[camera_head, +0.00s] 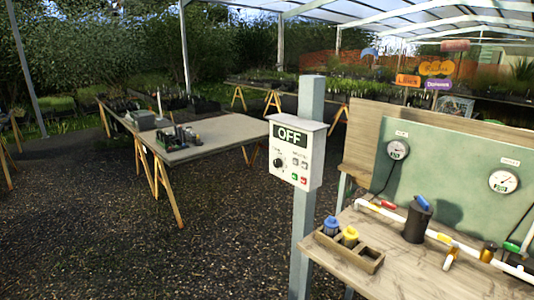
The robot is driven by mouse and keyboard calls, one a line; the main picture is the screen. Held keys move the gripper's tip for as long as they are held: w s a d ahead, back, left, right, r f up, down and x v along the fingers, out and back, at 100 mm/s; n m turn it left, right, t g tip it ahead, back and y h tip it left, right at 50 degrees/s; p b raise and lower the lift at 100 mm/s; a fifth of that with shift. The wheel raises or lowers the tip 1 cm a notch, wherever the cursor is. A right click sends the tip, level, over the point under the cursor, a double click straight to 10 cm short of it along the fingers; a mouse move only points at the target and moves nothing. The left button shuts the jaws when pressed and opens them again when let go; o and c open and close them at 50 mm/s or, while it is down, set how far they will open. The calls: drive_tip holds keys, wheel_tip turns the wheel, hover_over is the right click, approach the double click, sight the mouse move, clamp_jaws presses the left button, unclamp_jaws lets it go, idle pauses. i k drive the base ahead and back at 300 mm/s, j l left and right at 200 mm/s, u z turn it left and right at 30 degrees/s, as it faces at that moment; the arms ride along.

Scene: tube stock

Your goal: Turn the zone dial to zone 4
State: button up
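A white control box (296,152) is mounted on a grey post (303,240) in the middle of the head view. Its dark display (291,135) reads OFF. A round black dial (279,163) sits on the left of its front face. The dial's pointer and any zone numbers are too small to read. To the dial's right are small buttons, with a green one (294,176) and a red one (304,180) at the bottom. My gripper is not in view.
A wooden bench (390,278) with a small crate (375,267), white pipe, a black canister (417,222) and a green gauge panel (450,160) stands right of the post. A trestle table (225,128) stands behind left. Gravel floor (200,255) is open at front left.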

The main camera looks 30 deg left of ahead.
sight(277, 162)
drive_tip(key=u, duration=1.1)
